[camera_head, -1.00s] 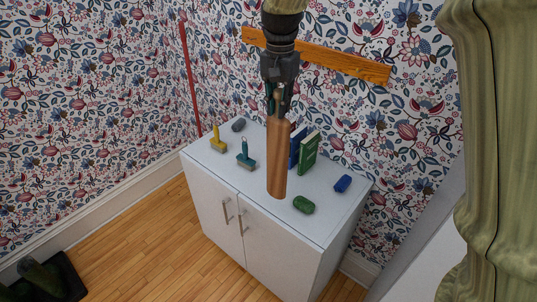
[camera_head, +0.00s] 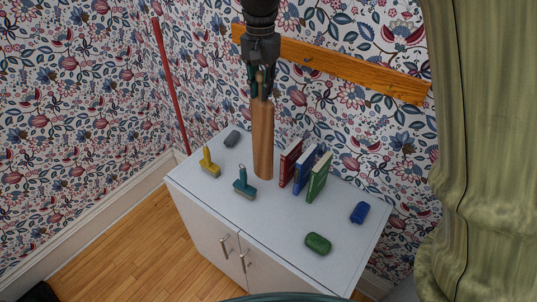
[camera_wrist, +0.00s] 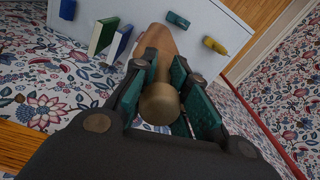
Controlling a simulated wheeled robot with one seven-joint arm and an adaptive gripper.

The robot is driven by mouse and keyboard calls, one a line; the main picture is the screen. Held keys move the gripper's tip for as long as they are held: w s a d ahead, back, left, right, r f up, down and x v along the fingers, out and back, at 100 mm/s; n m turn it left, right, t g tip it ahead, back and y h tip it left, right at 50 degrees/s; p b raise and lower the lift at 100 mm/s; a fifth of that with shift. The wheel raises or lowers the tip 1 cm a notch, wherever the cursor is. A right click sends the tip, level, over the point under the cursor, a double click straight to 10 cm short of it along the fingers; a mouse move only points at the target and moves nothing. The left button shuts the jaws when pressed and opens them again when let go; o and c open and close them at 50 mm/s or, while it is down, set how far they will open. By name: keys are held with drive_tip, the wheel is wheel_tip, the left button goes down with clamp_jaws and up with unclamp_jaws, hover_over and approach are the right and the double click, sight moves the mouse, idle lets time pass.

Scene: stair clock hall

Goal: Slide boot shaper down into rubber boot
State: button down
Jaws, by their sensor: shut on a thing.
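The boot shaper (camera_head: 263,140) is a long wooden cylinder, hanging nearly upright over the cabinet top in the head view. My gripper (camera_head: 260,85) is shut on its upper end. In the wrist view the rounded knob of the boot shaper (camera_wrist: 160,103) sits between the green-padded fingers of my gripper (camera_wrist: 165,95). Whether its lower end touches the cabinet top I cannot tell. The rubber boot is not recognisable in the current views; only a dark shape shows at the lower left corner of the head view.
A red pole (camera_head: 170,85) leans at the wall.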

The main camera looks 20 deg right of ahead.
sight(262, 114)
wheel_tip(262, 114, down, 5)
drive_tip(key=shift+r+p, duration=0.2)
drive_tip(key=shift+p, duration=0.6)
drive_tip(key=f+p, duration=0.1)
drive_tip(key=f, duration=0.2)
drive_tip(key=shift+s+f+p, duration=0.1)
drive_tip(key=shift+s+p, duration=0.1)
drive_tip(key=shift+p, duration=0.1)
drive_tip(key=shift+w+f, duration=0.1)
drive_tip(key=shift+f, duration=0.4)
drive_tip(key=shift+r, duration=0.1)
drive_tip(key=c, duration=1.4)
unclamp_jaws()
drive_tip(key=shift+f, duration=0.2)
drive_tip(key=shift+r, duration=0.15)
